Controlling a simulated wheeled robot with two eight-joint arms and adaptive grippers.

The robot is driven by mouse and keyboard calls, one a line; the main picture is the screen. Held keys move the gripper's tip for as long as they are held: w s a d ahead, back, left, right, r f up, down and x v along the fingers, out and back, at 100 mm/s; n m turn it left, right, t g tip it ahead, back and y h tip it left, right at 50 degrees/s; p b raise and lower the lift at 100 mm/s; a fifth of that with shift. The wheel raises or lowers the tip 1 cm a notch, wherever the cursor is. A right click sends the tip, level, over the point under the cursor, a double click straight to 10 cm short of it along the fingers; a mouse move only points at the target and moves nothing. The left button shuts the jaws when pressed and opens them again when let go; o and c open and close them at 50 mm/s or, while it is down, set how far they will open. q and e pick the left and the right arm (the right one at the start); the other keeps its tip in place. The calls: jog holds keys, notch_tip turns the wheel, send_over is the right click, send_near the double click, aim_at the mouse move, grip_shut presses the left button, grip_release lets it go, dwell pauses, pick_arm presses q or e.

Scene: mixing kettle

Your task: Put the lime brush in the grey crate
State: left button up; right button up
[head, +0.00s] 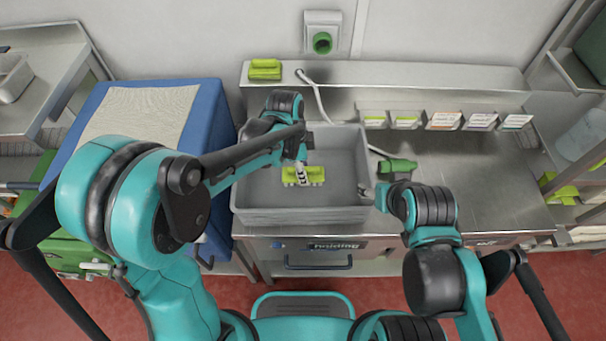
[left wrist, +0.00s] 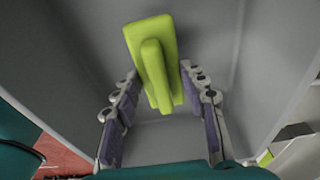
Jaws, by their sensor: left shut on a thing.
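The lime brush (head: 318,173) is inside the grey crate (head: 238,187), low between its walls in the head view. My left gripper (head: 301,176) reaches down into the crate and is shut on the brush. In the left wrist view the brush (left wrist: 165,65) lies between the two fingers, its raised grip toward the camera. I cannot tell whether the brush touches the crate floor. My right gripper (head: 368,191) is by the crate's right wall, and its jaws are too small to read.
Another lime block-like item (head: 265,69) lies on the back ledge. A green nozzle (head: 398,166) on a pale hose sits right of the crate. Labelled holders (head: 443,120) line the back. The steel counter (head: 480,190) at right is clear. A blue box (head: 205,120) stands at left.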

pick_arm(q)
notch_tip(320, 180, down, 2)
jog(key=shift+f, duration=0.2)
pick_arm(e)
jog(key=shift+f, duration=0.4)
pick_arm(q)
jog(key=shift+f+b, duration=0.15)
jog(key=shift+b, duration=0.25)
pick_arm(e)
jog(key=shift+f, duration=0.2)
pick_arm(q)
jog(key=o, duration=1.2)
pick_arm(e)
jog(key=shift+r, duration=0.15)
